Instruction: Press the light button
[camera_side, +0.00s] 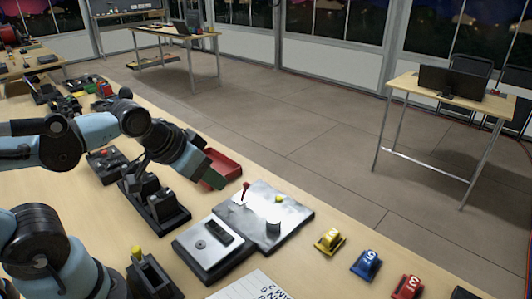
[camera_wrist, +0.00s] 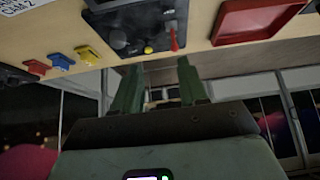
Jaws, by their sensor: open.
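A control panel (camera_side: 290,212) lies on the wooden table, with a red-tipped lever (camera_side: 245,186), a small yellow button (camera_side: 278,199) and a grey cylindrical knob (camera_side: 273,228). No readable label tells which control is the light button. In the wrist view the panel (camera_wrist: 125,12) is at the top, with the red lever (camera_wrist: 174,40) and yellow button (camera_wrist: 148,50) at its edge. My gripper (camera_side: 213,172), with green fingers, is above the table, up and left of the panel and apart from it. Its fingers (camera_wrist: 158,78) are spread and empty in the wrist view.
A red tray (camera_side: 232,168) lies just behind my gripper. Yellow (camera_side: 329,242), blue (camera_side: 366,264) and red (camera_side: 406,287) numbered blocks sit right of the panel. A black holder (camera_side: 158,207) stands left.

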